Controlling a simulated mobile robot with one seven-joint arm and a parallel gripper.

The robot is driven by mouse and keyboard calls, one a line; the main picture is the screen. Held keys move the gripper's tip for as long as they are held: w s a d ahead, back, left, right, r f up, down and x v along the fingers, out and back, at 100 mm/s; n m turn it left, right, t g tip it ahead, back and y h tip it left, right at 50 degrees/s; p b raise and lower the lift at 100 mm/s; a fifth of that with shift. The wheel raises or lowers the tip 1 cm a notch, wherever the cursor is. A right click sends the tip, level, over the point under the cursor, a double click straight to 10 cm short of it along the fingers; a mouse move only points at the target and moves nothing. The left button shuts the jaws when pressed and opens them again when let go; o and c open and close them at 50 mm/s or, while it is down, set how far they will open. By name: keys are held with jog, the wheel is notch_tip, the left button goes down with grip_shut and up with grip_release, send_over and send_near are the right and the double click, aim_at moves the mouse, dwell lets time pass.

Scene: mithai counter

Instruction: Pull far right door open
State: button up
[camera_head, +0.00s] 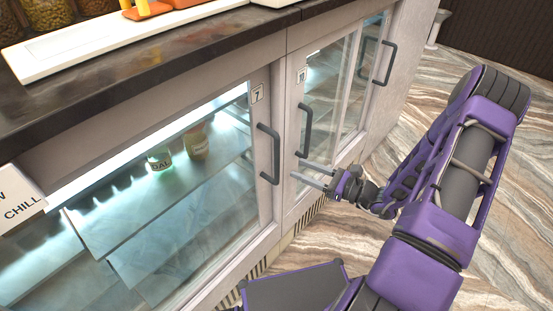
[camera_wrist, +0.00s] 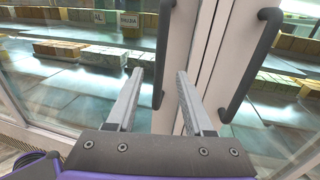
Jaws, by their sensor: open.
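The far right glass door's dark handle (camera_head: 386,62) appears at the upper right of the head view, well beyond my gripper. My gripper (camera_head: 308,174) is open and empty, with its two grey fingers pointing at the cabinet front. It is just below the handle of the middle door (camera_head: 306,130). In the wrist view, my gripper (camera_wrist: 160,76) has one dark handle (camera_wrist: 163,45) ahead between its fingertips and another handle (camera_wrist: 250,65) to the right of the right finger. I cannot tell whether either handle is touched. All doors look shut.
The left door, labelled 7, has its own handle (camera_head: 268,153). Lit glass shelves with jars and boxes stand behind the glass. A dark counter (camera_head: 120,85) runs above the doors. The marble-patterned floor (camera_head: 400,140) at the right is clear.

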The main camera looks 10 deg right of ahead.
aim_at(277, 159)
jog(key=x, duration=0.8)
jog(key=shift+w+a, duration=0.25)
jog(key=shift+w, duration=0.05)
grip_shut()
dwell(1.0)
